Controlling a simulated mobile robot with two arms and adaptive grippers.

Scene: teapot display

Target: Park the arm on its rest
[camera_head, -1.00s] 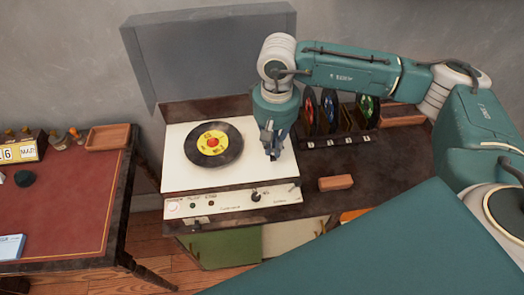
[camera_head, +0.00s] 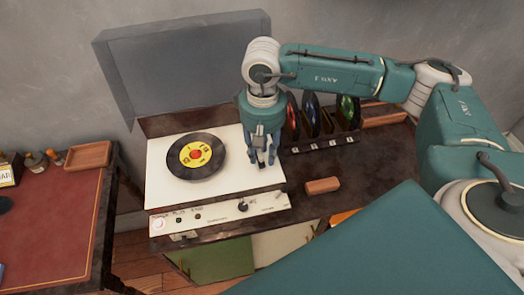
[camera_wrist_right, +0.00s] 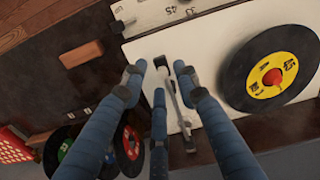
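The record player (camera_head: 165,190) has a cream deck with a black record (camera_head: 195,157) with a yellow label; the record also shows in the right wrist view (camera_wrist_right: 272,70). My right gripper (camera_head: 262,158) points down over the deck's right side, right of the record. In the right wrist view its blue fingers (camera_wrist_right: 161,80) are spread apart. The thin grey tonearm (camera_wrist_right: 181,92) shows between and below them, clear of the record in that picture. I cannot tell whether any finger touches it. The fingers hide part of it, and I cannot make out its rest. My left gripper is out of view.
A clear raised lid (camera_head: 185,65) stands behind the deck. A rack of coloured records (camera_head: 320,125) stands close right of my gripper. A reddish-brown block (camera_head: 322,186) lies on the dark cabinet top. A red-topped desk (camera_head: 50,225) is at the left.

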